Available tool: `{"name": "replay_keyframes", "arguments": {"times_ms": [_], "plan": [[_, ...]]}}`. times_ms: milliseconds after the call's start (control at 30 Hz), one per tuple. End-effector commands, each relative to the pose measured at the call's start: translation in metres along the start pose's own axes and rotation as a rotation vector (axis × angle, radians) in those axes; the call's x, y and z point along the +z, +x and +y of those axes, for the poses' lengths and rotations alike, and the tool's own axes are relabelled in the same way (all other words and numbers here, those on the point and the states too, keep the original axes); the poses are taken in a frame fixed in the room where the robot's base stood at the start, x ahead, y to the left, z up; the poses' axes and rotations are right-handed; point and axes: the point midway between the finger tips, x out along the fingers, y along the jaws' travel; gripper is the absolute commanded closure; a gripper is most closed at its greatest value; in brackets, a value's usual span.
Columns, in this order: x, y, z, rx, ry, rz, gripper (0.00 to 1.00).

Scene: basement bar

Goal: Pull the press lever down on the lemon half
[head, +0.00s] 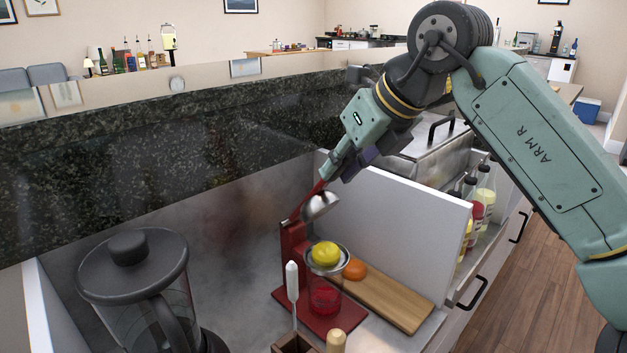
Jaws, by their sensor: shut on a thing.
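The red press (292,245) stands upright on its red base on the metal counter. Its lever (318,188) is raised and slants up to the right, with a metal pressing cup (320,207) hanging below it. The yellow lemon half (325,253) sits in the press's bowl (327,268), below the cup and apart from it. A glass (323,299) stands under the bowl and looks red against the base. My gripper (328,174) reaches in from the upper right and is shut on the lever's upper end. The fingertips are small in view, and their exact contact is hard to see.
A wooden board (390,300) with an orange fruit (355,270) lies right of the press, before a white upright panel (410,225). A dark-lidded glass jug (140,285) stands at left. A white-handled tool (292,290) stands close in front. Bottles (480,205) stand beyond the panel.

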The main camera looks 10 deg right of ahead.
Motion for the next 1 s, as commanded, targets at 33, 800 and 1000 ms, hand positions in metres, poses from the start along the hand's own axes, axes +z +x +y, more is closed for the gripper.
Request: {"name": "replay_keyframes", "arguments": {"times_ms": [33,800,1000], "plan": [[-0.02,0.011,-0.005,0.011,0.003,-0.05,1.0],[-0.139,0.06,-0.028,0.145,0.005,-0.72,1.0],[-0.152,0.073,-0.03,0.168,0.004,-0.832,1.0]]}}
